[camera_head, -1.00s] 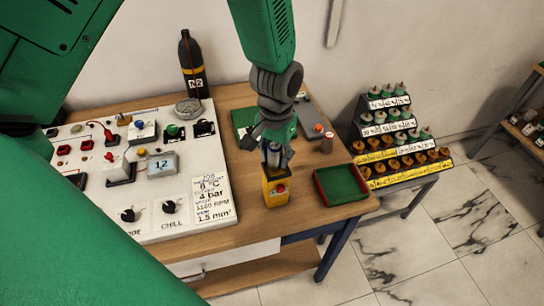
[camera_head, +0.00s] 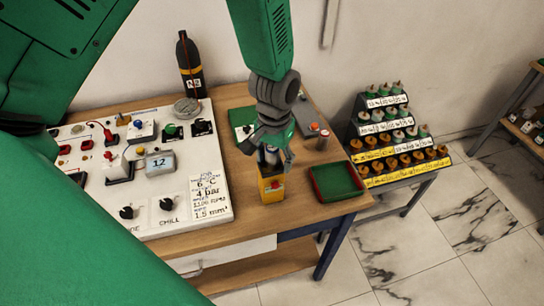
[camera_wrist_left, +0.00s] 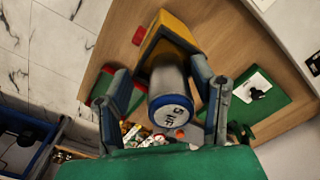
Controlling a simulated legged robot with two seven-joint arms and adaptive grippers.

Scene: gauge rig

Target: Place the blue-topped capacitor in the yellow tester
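The yellow tester (camera_head: 271,187), a small box with a red button, stands near the front edge of the wooden table. The capacitor (camera_head: 268,158) is a grey cylinder standing upright at the tester's top; its foot is hidden. In the left wrist view its blue-rimmed, white marked top (camera_wrist_left: 171,112) faces me, with the yellow tester (camera_wrist_left: 165,35) behind it. My left gripper (camera_head: 271,150) is directly above the tester. Its fingers (camera_wrist_left: 168,85) are apart on either side of the capacitor and look open. My right gripper is not in view.
A green tray with red edges (camera_head: 337,181) lies just right of the tester. A white control panel (camera_head: 190,195) fills the table's left. A dark bottle (camera_head: 190,65) stands behind. A stepped rack (camera_head: 395,150) with several capacitors is at the right.

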